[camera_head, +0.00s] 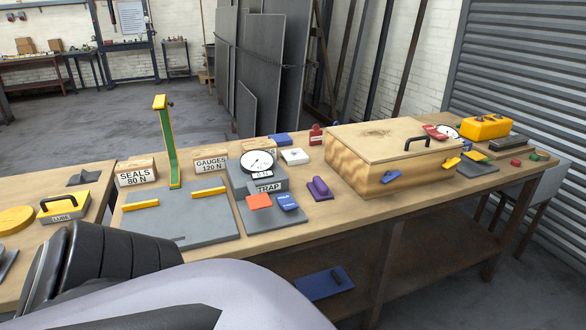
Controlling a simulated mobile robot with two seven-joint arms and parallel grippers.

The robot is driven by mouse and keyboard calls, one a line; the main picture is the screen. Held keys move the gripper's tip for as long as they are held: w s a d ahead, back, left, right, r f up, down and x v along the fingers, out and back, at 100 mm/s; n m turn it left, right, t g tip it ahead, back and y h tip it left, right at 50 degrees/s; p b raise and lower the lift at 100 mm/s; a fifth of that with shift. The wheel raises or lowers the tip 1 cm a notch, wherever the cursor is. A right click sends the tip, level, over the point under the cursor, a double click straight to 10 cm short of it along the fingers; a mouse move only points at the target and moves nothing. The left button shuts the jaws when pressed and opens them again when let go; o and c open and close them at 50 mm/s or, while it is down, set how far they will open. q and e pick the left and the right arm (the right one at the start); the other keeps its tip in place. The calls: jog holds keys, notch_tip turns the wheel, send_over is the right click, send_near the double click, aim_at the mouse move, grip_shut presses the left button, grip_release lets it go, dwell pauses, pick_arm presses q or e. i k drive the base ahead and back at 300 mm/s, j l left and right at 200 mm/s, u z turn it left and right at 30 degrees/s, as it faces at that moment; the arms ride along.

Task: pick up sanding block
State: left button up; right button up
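No thing in view is labelled as a sanding block, and I cannot tell for sure which one it is. A small purple block with a raised grip (319,188) lies on the bench in front of the wooden box. A flat blue piece with a dark handle (318,286) lies on the lower shelf. My own grey and black arm fills the bottom left and hides part of the bench's front. Neither gripper shows in this view.
Several small coloured pieces lie around. A shutter (530,80) stands at right.

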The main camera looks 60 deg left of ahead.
aim_at(320, 192)
jog(key=u, duration=1.7)
jog(key=i+l, duration=0.3)
jog(key=l, duration=0.15)
